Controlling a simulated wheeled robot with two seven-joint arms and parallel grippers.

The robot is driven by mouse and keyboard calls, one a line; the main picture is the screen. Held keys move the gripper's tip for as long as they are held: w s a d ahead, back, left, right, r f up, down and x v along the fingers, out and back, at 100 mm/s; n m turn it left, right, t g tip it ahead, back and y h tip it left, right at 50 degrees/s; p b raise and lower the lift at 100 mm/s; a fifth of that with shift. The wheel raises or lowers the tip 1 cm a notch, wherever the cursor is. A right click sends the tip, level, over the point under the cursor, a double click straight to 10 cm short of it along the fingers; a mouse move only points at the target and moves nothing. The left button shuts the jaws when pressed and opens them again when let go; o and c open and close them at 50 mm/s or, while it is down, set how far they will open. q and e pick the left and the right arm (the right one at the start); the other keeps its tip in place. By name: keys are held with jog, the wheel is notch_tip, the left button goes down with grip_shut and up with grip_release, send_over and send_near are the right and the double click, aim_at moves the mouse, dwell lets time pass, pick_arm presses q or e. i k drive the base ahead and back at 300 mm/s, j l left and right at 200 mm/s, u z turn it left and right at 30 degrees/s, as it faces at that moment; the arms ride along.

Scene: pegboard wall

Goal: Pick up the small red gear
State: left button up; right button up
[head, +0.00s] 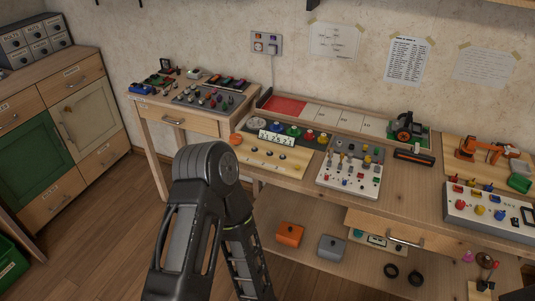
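A small red round piece (309,135) stands in a row of coloured round pieces at the back of a light wooden board (262,160) on the long workbench. It may be the red gear, but it is too small for me to make out teeth. A blue piece (278,127) and a green piece (293,131) are to its left, and a yellow one (322,138) to its right. One of my arms is folded in front of the bench, its elbow left of and nearer than the board. Neither of my grippers shows.
A grey panel with knobs (348,179) lies right of the board. A black wheeled device (405,128) and an orange model arm (480,150) stand farther right. A side table (190,122) is at the left. The lower shelf holds an orange box (289,234) and a grey box (331,248).

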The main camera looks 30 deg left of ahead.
aim_at(309, 135)
jog(key=i+j, duration=0.1)
jog(key=j, duration=0.3)
jog(key=i+j, duration=0.15)
jog(key=j, duration=0.3)
jog(key=i+j, duration=0.1)
jog(key=j, duration=0.3)
jog(key=z, duration=0.85)
